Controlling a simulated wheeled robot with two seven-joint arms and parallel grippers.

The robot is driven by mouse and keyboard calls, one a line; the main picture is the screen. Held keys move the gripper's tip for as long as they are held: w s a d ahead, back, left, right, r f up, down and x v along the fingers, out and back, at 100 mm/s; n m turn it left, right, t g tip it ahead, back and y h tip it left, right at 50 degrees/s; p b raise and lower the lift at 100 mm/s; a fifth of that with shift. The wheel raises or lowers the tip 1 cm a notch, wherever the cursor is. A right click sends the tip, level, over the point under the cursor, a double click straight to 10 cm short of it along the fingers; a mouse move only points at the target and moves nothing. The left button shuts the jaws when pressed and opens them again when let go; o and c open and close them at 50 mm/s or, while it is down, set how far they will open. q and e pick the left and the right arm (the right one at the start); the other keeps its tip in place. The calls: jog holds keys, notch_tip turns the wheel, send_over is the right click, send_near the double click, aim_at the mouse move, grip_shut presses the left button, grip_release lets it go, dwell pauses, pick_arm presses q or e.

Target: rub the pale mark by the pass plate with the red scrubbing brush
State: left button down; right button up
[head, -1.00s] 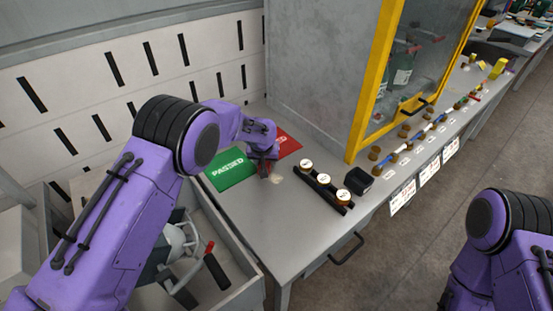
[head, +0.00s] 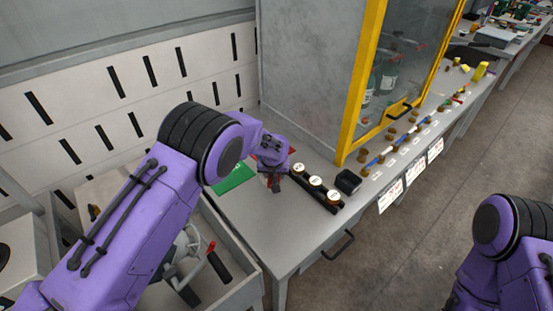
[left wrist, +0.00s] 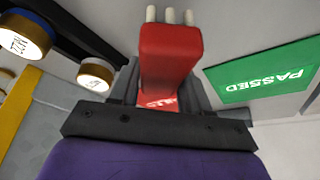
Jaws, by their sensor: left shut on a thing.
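The red brush (left wrist: 170,50), with pale bristles at its end, is held in my left gripper (left wrist: 165,95) in the left wrist view. In the head view my left gripper (head: 271,183) is low over the grey bench, between the green pass plate and the black rack. The green pass plate (head: 234,178) lies on the bench; it also shows in the left wrist view (left wrist: 265,72), right of the brush. I cannot make out the pale mark in either view. My right gripper is out of view; only my right arm shows.
A black rack with white-topped cylinders (head: 315,182) stands just right of my left gripper. A red plate (head: 290,150) is mostly hidden behind my arm. A black box (head: 348,182) and a yellow-framed cabinet (head: 356,90) stand farther right.

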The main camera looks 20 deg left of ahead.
pick_arm(q)
notch_tip(320, 180, up, 4)
jog(key=p, duration=0.2)
jog(key=shift+d+f+p, duration=0.1)
jog(key=shift+p, duration=0.2)
jog(key=shift+r+p, duration=0.5)
jog(key=shift+r, duration=0.1)
jog(key=shift+f, duration=0.1)
jog(key=shift+f+b, duration=0.2)
jog(key=shift+b, duration=0.15)
jog(key=shift+w+f+t+y+b, duration=0.3)
jog(key=shift+t+b, duration=0.1)
jog(key=shift+b, duration=0.2)
jog(key=shift+w+t+y+b, duration=0.2)
jog(key=shift+t+y+b, duration=0.15)
jog(key=shift+b, duration=0.25)
jog(key=shift+w+r, duration=0.1)
